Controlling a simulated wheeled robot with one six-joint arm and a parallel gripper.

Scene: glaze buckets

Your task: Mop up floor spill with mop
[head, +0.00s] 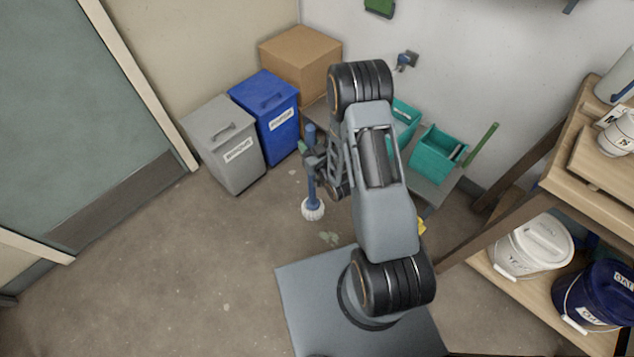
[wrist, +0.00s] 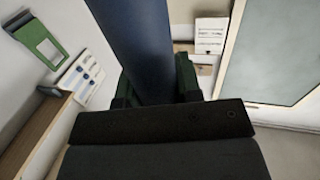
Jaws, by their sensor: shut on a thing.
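The mop has a blue handle (head: 311,170) and a round white head (head: 312,209). It stands nearly upright in the head view, its head low, at or close to the floor. My gripper (head: 314,160) is shut on the handle. In the wrist view the thick blue handle (wrist: 140,50) rises between the green fingers of my gripper (wrist: 152,88). Whether the mop head touches the floor cannot be told.
A grey bin (head: 225,145) and a blue bin (head: 268,115) stand behind left, with a cardboard box (head: 300,62) beyond. Teal buckets (head: 437,155) stand behind my arm. A wooden shelf (head: 560,165) with buckets is at right. The floor at left (head: 170,260) is clear.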

